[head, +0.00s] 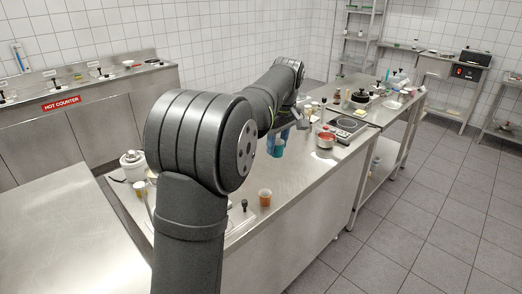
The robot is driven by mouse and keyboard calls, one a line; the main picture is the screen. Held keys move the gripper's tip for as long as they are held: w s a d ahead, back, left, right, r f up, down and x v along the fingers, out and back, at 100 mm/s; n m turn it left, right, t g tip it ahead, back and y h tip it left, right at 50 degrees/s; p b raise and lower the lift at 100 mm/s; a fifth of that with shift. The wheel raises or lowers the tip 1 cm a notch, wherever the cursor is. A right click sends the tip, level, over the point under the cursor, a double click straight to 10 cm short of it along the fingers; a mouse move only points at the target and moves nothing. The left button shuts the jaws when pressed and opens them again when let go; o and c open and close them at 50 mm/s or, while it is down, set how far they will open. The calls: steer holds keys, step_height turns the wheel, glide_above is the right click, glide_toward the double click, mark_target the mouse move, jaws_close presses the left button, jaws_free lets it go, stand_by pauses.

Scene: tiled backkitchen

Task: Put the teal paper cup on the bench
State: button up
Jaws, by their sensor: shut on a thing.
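The teal paper cup (278,148) is upright over the middle steel bench (300,183), left of the red-filled pot. My gripper (279,136) reaches down to it from the far end of my arm, with blue finger parts at the cup's upper sides. The gripper is shut on the teal cup. The view is small here, and I cannot tell whether the cup's base touches the bench top. Part of the bench's left side is hidden behind my arm.
An orange cup (265,197) stands near the bench's front. A red-filled pot (326,140) and a hot plate (348,128) are to the right. A white lidded pot (133,160) is at left. Bare steel lies between the orange cup and the red-filled pot.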

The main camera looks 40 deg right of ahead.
step_height(320, 180, down, 9)
steer(key=w+f, duration=0.2)
steer(key=w, duration=0.2)
steer(key=w+a+f, duration=0.1)
steer(key=w+f, duration=0.1)
steer(key=w, duration=0.1)
steer(key=w+f, duration=0.3)
steer(key=w, duration=0.1)
steer(key=shift+w+a, duration=0.3)
steer(key=shift+a, duration=0.1)
steer(key=shift+f, duration=1.95)
steer(key=shift+f, duration=0.15)
steer(key=o, duration=1)
